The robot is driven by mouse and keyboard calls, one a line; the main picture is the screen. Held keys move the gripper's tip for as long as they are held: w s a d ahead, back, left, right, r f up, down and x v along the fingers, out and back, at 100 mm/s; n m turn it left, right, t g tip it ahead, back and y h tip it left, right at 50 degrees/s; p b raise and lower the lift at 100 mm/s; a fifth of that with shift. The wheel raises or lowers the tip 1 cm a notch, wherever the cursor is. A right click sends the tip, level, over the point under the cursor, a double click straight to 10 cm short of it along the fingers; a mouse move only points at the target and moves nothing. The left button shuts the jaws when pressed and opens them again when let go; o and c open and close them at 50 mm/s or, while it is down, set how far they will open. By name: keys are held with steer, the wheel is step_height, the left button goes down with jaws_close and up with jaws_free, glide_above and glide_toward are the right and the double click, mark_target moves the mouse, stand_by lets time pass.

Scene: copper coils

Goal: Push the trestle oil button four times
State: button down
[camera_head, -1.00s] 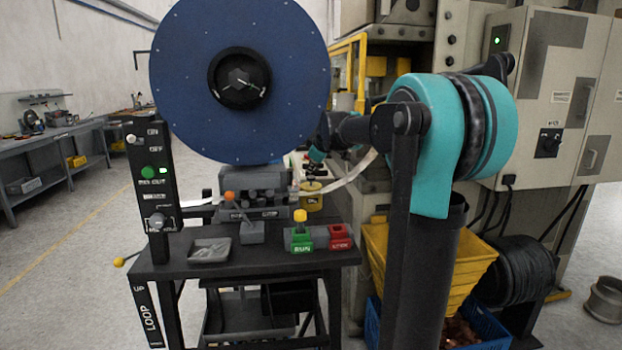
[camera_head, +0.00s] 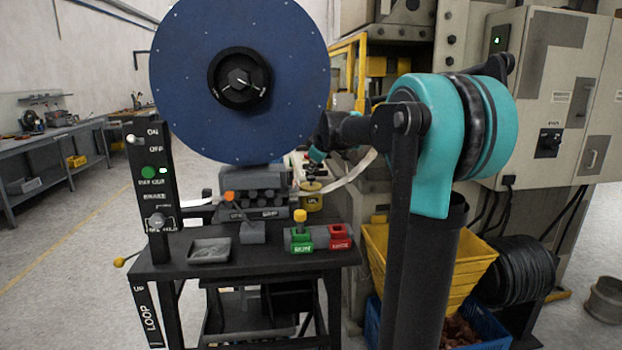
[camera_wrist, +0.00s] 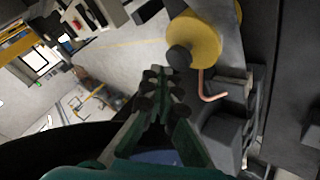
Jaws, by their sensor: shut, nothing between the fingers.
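The oil button is a black round knob (camera_wrist: 179,58) on top of a yellow oil pot (camera_wrist: 198,42) in the wrist view. A bent copper pipe (camera_wrist: 207,86) runs from the pot's side.
The large blue reel (camera_head: 180,70) stands left of my arm. A trestle table (camera_head: 280,263) carries a tray (camera_head: 209,250) and green and red button boxes. A grey cabinet (camera_head: 548,70) and a yellow hopper (camera_head: 430,262) are at right. Open floor lies left.

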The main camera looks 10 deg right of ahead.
mark_target(312, 177)
steer(key=shift+f, duration=0.2)
steer(key=shift+f, duration=0.2)
steer(key=shift+f, duration=0.9)
stand_by(1.3)
steer(key=shift+r, duration=1.3)
steer(key=shift+r, duration=2.5)
